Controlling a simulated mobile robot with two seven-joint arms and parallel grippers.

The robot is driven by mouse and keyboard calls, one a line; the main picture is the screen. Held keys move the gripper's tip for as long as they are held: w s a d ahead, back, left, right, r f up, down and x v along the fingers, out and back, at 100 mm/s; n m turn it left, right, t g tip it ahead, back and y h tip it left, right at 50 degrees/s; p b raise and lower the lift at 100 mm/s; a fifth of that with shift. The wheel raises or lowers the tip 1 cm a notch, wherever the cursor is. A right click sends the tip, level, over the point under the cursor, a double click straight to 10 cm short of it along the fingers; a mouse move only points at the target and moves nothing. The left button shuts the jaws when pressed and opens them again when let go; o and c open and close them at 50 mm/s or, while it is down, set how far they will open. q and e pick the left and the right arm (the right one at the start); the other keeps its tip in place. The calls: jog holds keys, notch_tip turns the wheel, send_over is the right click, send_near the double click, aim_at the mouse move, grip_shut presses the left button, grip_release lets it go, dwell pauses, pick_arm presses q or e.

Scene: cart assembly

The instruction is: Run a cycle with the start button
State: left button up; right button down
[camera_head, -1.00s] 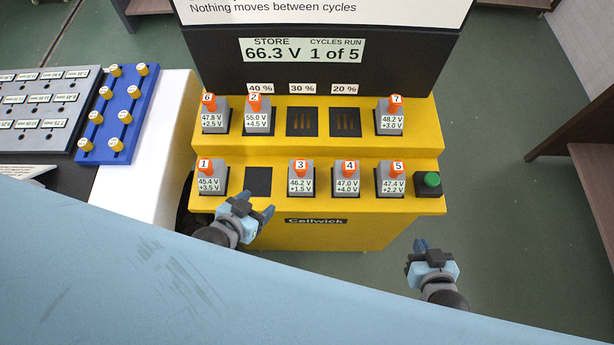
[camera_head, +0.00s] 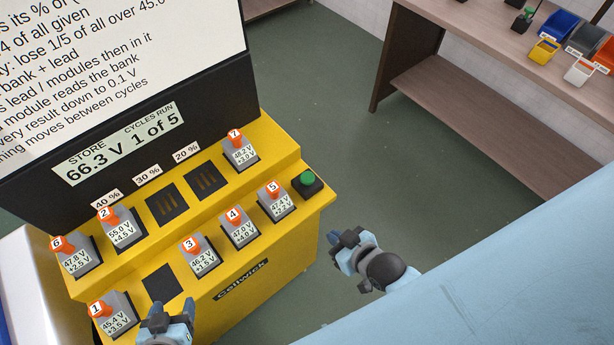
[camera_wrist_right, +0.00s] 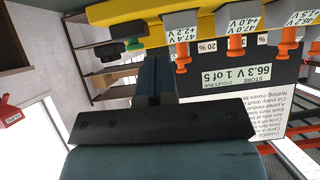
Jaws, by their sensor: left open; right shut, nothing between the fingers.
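The green start button (camera_head: 307,179) sits on a small black box at the right end of the yellow Cellwick bench's (camera_head: 240,305) lower tier. It also shows in the right wrist view (camera_wrist_right: 133,44), beyond the fingers. My right gripper (camera_head: 340,240) is shut and empty, in front of and below the button, apart from it. Its closed fingers also show in the right wrist view (camera_wrist_right: 155,78). My left gripper (camera_head: 168,318) is open and empty by the front edge, near the empty lower slot. The display (camera_head: 120,145) reads store 66.3 V, cycles run 1 of 5.
Orange-topped modules 6, 2 and 7 stand on the upper tier, with two empty slots (camera_head: 167,206) between 2 and 7. Modules 1, 3, 4 and 5 (camera_head: 278,203) stand on the lower tier. A wooden shelf (camera_head: 480,100) with small bins is at the right. Floor between is clear.

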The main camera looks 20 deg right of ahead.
dwell(0.3)
jog(key=w+a+r+n+t+y, duration=0.4)
jog(key=w+a+r+t+y, duration=0.1)
jog(key=w+r, duration=0.7)
jog(key=w+a+r+n+g+y+b, duration=0.1)
jog(key=w+a+r+n+g+y, duration=0.1)
jog(key=a+r+n+g+y, duration=0.8)
jog(key=w+d+f+n+g+h, duration=0.2)
jog(key=w+d+f+g+h, duration=0.1)
jog(key=d+h, duration=0.4)
jog(key=w+d+f+n+g+h+b, duration=0.1)
jog(key=w+d+f+g+h, duration=0.2)
jog(key=w+d+f+h, duration=0.2)
jog(key=d+h, duration=0.3)
jog(key=d, duration=0.4)
jog(key=shift+w+d+n+g, duration=0.15)
jog(key=shift+d+n+g, duration=0.1)
jog(key=shift+n+g, duration=0.15)
